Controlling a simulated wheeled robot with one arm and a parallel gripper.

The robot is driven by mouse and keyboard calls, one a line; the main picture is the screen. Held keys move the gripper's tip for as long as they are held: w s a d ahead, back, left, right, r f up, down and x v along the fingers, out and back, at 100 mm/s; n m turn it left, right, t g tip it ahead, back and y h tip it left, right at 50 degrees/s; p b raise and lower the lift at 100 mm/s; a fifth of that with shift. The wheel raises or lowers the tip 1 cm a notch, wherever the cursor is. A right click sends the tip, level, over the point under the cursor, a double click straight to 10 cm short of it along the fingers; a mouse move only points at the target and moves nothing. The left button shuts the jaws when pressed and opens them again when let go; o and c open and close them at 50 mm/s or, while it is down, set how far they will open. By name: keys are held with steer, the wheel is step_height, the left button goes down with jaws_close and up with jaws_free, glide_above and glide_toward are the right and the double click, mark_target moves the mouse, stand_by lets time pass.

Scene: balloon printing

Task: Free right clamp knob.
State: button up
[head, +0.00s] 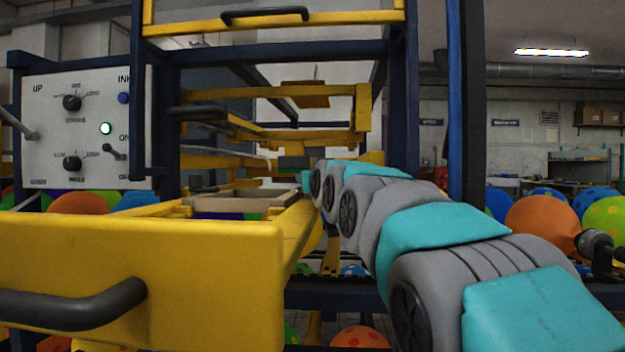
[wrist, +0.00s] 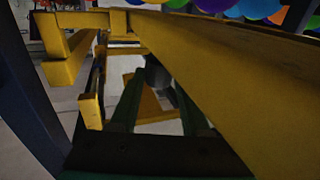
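A dark grey rounded piece, which looks like a clamp knob (wrist: 157,74), shows at the upper middle of the wrist view, beside a long yellow beam (wrist: 235,75). My gripper (wrist: 160,84) has two dark green fingers that stand apart, with their tips on either side of this piece. I cannot tell whether they press on it. In the head view my grey and teal arm reaches into the machine, right of the yellow drawer frame (head: 150,270). The knob cannot be made out there, and the arm hides most of my gripper.
A wooden-edged tray (head: 245,200) sits on the yellow frame. A control panel (head: 85,130) with knobs and a lit button stands at the left. Dark blue posts (head: 455,110) rise close to my arm. Balloons (head: 540,220) lie behind and below.

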steer(key=o, duration=0.4)
steer(key=shift+f, duration=0.1)
steer(key=shift+d, duration=0.1)
steer(key=shift+b+v, duration=0.7)
steer(key=shift+v, duration=3.15)
